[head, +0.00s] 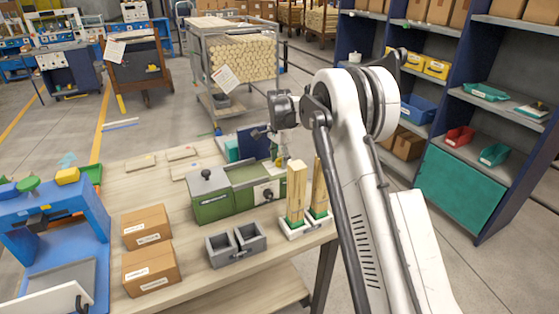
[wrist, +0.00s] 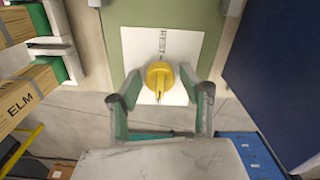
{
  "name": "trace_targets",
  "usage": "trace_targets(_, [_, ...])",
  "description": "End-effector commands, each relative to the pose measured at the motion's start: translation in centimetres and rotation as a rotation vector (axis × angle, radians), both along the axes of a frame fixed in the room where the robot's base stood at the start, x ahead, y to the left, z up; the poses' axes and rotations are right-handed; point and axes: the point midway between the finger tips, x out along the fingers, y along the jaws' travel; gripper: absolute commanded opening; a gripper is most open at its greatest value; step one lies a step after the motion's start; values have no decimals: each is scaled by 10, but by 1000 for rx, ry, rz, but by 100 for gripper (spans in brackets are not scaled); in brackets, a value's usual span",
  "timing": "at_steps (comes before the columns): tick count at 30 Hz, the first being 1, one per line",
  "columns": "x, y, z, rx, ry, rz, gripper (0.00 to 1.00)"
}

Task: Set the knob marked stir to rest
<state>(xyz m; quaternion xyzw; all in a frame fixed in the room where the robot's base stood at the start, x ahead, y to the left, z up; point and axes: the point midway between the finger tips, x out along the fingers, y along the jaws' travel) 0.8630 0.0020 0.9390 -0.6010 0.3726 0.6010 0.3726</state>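A yellow knob (wrist: 159,76) sits on a white plate (wrist: 135,45) on a green surface in the wrist view. Small dark lettering stands above the knob on the plate; it looks like "REST" turned sideways. The knob's narrow end points down in the picture, away from that lettering. My gripper (wrist: 160,74) is open, with one finger on each side of the knob and gaps showing. In the head view my gripper (head: 279,150) is over the right end of the green machine (head: 212,205). A bit of yellow shows below it; detail is too small there.
Upright wood pieces (head: 297,190), one marked ELM in the wrist view (wrist: 20,100), stand close by in a white holder. A dark blue panel (wrist: 275,70) is on the other side. Grey bins (head: 236,246) and cardboard boxes (head: 150,270) occupy the bench front.

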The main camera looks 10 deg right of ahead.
Motion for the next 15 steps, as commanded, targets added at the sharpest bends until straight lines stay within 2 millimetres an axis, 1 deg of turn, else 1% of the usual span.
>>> trace_targets(1, [0,0,0,0,0,0,31])
trace_targets(6, [0,0,0,0,0,0,8])
trace_targets(8, [0,0,0,0,0,0,2])
trace_targets(15, [0,0,0,0,0,24,2])
